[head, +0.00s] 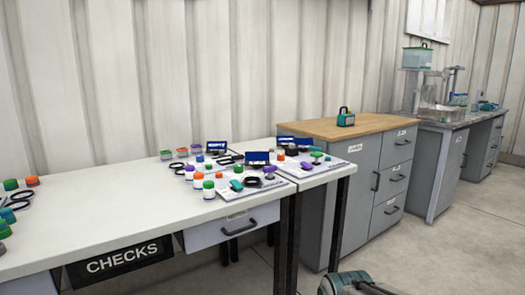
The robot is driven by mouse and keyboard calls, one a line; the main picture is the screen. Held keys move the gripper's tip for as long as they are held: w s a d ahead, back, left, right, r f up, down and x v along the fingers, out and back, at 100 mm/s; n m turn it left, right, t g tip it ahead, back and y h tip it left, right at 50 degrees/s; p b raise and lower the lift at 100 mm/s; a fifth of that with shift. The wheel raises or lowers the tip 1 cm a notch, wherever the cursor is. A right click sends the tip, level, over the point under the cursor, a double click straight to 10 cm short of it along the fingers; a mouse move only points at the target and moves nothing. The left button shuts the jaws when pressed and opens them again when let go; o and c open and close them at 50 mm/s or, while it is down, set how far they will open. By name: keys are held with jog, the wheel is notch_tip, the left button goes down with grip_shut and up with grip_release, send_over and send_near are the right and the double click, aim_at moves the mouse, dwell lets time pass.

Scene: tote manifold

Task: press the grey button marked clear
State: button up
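I cannot make out a grey button marked clear anywhere in the head view; any such button is hidden or too small to tell. A small teal and dark device with a handle (345,117) stands on the wooden-topped cabinet, and no lettering or button on it can be read. My gripper is not in view. A grey and teal rounded part of my own body shows at the bottom edge, right of centre.
A white table (110,208) marked CHECKS holds several coloured-lid jars and small blue displays. Right of it stands the grey drawer cabinet (383,165). Farther right, a grey bench (447,122) holds a clear tank (417,58). Floor is clear at lower right.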

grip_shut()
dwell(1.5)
